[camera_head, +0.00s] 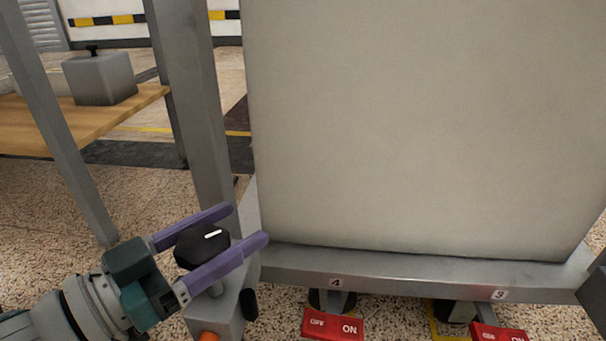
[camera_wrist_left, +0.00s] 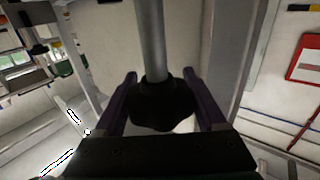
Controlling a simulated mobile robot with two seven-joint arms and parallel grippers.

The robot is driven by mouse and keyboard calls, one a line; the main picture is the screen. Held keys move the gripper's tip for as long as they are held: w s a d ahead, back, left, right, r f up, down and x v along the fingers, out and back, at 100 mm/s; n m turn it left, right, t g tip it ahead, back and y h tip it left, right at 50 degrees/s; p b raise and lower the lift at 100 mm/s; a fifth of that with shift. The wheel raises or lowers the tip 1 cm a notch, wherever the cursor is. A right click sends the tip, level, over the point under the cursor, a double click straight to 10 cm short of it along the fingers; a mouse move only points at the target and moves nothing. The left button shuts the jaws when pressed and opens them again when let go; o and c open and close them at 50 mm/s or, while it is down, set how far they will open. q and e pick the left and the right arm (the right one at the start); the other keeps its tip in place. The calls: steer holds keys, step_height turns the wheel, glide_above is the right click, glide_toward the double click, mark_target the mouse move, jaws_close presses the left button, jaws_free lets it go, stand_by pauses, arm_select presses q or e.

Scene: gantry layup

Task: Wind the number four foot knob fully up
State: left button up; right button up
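The foot knob (camera_head: 198,250) is black and lobed with a white mark on top. It sits on a stem above a grey bracket (camera_head: 214,318) at the frame corner next to the label 4 (camera_head: 336,283). My left gripper (camera_head: 248,224) has its purple fingers on both sides of the knob, seemingly touching it, with the tips past it. In the left wrist view the knob (camera_wrist_left: 160,108) fills the gap between the fingers, with a grey rod (camera_wrist_left: 150,40) behind it. The foot's lower end is hidden. My right gripper is not in view.
A large pale block (camera_head: 420,120) stands on the grey frame rail (camera_head: 420,275). A grey post (camera_head: 200,100) rises close beside the knob. Red ON/OFF pedals (camera_head: 333,326) lie below the rail. A wooden bench (camera_head: 60,125) stands at the left.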

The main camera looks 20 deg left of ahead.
mark_target(178, 259)
arm_select(q)
steer(key=o, duration=0.3)
steer(key=shift+o, duration=0.2)
steer(key=p+v, duration=0.3)
steer(key=v, duration=0.6)
steer(key=shift+r+p, duration=0.1)
steer(key=shift+p, duration=0.2)
steer(key=shift+s+a, duration=0.2)
steer(key=shift+s, duration=0.2)
